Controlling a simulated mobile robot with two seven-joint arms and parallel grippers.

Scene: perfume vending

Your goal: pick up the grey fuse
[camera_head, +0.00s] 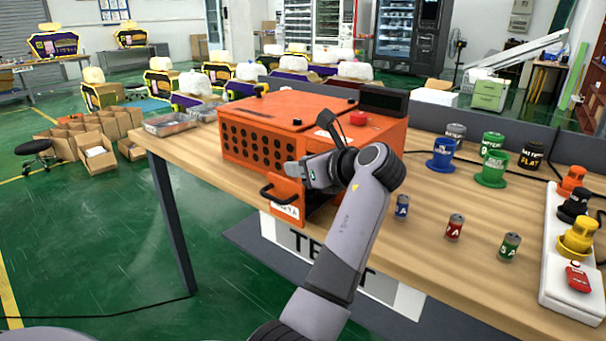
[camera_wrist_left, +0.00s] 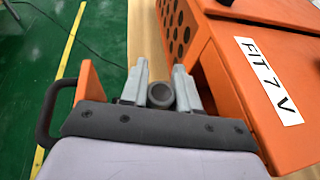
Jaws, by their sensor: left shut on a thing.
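My left gripper (camera_head: 296,170) is at the front of the orange box, above its pulled-out orange drawer (camera_head: 288,210). In the left wrist view my left gripper (camera_wrist_left: 164,82) is shut on a dark grey round piece, the grey fuse (camera_wrist_left: 161,96), which sits between the two fingers. In the head view the fuse is hidden by the gripper. The drawer's front and black handle (camera_wrist_left: 47,115) show at the left of the wrist view. My right gripper is not in view.
The orange box (camera_head: 258,140) stands right behind the gripper on the wooden table (camera_head: 430,185). Blue (camera_head: 402,206), red (camera_head: 454,227) and green (camera_head: 510,246) small cells stand to the right. A white strip (camera_head: 553,290) with coloured buttons lies at the far right.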

